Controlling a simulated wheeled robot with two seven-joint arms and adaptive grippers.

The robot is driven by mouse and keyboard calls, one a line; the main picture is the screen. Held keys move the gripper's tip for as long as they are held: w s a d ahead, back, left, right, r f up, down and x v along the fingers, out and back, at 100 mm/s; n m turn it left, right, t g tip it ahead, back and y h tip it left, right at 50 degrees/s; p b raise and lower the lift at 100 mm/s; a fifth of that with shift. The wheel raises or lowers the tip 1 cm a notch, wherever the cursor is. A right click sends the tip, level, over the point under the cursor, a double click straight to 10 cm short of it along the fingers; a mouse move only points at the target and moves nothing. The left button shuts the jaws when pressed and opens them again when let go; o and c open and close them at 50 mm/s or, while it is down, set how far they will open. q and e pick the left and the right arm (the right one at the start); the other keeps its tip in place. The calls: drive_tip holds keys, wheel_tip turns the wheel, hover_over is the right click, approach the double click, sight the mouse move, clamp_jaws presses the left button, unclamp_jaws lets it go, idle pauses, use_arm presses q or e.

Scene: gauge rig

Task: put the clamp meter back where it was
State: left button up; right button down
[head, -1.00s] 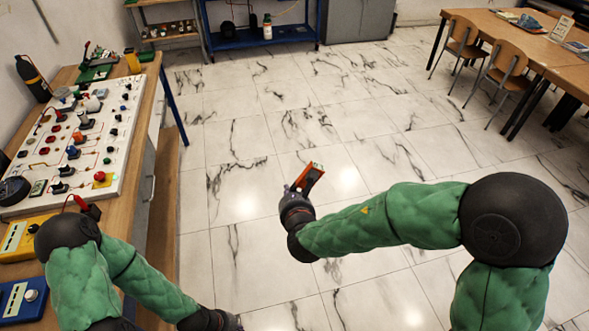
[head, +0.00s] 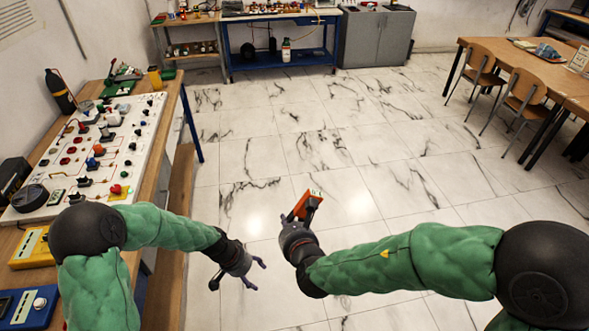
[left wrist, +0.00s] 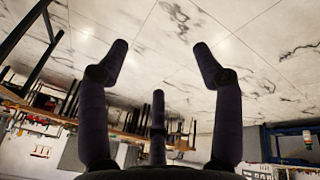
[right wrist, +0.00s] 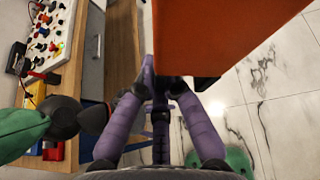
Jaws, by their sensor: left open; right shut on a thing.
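The clamp meter (head: 308,204) is an orange-red block with a dark side. My right gripper (head: 301,222) is shut on it and holds it up over the open floor. In the right wrist view the orange body (right wrist: 225,35) fills the upper middle, between the purple fingers (right wrist: 160,95), and hides much of what lies behind. My left gripper (head: 257,272) is open and empty, lower and to the left of the right gripper, also over the floor. In the left wrist view its fingers (left wrist: 158,60) are spread with nothing between them.
At the left a wooden bench (head: 157,140) carries a white panel (head: 148,115) with knobs and wires, a yellow instrument (head: 32,248) and a blue one (head: 30,305). A blue-framed workbench (head: 232,62) stands at the back, wooden tables with chairs (head: 523,95) at the right. The middle floor is clear.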

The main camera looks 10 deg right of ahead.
use_arm(q)
drive_tip(key=w+d+r+m, duration=0.3)
drive_tip(key=d+r, duration=0.1)
drive_tip(key=r, duration=0.6)
drive_tip(key=w+d+r+m, duration=0.3)
drive_tip(key=r+m, duration=0.1)
drive_tip(key=r, duration=0.6)
drive_tip(key=s+d+r+m, duration=0.2)
drive_tip(key=r, duration=0.5)
drive_tip(key=s+d+r+m+g, duration=0.1)
drive_tip(key=s+d+r+m, duration=0.15)
drive_tip(key=r, duration=0.55)
drive_tip(key=s+d+r+m, duration=0.1)
drive_tip(key=d+r+m, duration=0.1)
drive_tip(key=r, duration=0.5)
drive_tip(key=x, duration=1.2)
drive_tip(key=shift+s+d+r, duration=0.1)
drive_tip(key=shift+d+r, duration=0.05)
